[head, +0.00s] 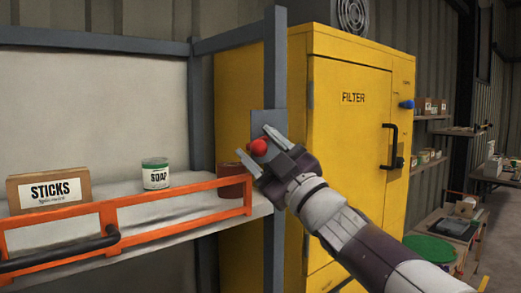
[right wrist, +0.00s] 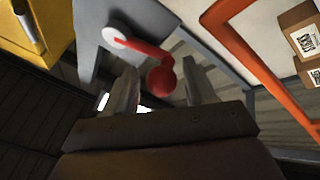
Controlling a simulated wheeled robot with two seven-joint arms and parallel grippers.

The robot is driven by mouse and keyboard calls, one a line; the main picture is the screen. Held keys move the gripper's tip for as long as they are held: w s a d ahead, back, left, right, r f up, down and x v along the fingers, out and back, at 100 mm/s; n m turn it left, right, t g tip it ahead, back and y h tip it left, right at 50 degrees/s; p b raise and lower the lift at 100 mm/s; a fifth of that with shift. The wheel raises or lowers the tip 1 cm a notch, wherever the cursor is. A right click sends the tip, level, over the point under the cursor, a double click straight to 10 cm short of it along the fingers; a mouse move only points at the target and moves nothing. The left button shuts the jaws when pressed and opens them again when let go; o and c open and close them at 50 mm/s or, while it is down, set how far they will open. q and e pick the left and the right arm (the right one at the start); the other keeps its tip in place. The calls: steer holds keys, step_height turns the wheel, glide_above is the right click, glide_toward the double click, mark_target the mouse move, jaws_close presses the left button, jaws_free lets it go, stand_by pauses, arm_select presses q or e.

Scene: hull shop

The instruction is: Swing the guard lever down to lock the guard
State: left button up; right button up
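The guard lever's red ball knob (head: 258,147) shows in front of a grey plate (head: 268,121) on the post at the shelf's right end. In the right wrist view the red lever arm (right wrist: 140,47) runs from a white round pivot (right wrist: 115,37) to the knob (right wrist: 162,80). My right gripper (right wrist: 163,88) is open, with the knob between its fingers and visible gaps on both sides. In the head view this gripper (head: 259,149) hides the lever arm. The orange guard (head: 180,217) runs along the shelf's front. My left gripper is out of view.
The shelf (head: 120,203) holds a STICKS box (head: 48,190), a SOAP tin (head: 156,173) and a brown-red can (head: 231,181). A black handle (head: 60,255) is on the guard. A yellow FILTER cabinet (head: 350,140) stands close behind my right arm.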

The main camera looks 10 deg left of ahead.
steer(key=shift+f, duration=0.1)
steer(key=shift+s+d+f+b, duration=0.15)
steer(key=shift+s+f+b, duration=0.1)
steer(key=shift+b, duration=0.15)
steer(key=b+v, duration=0.6)
steer(key=v, duration=0.6)
steer(key=shift+r, duration=0.1)
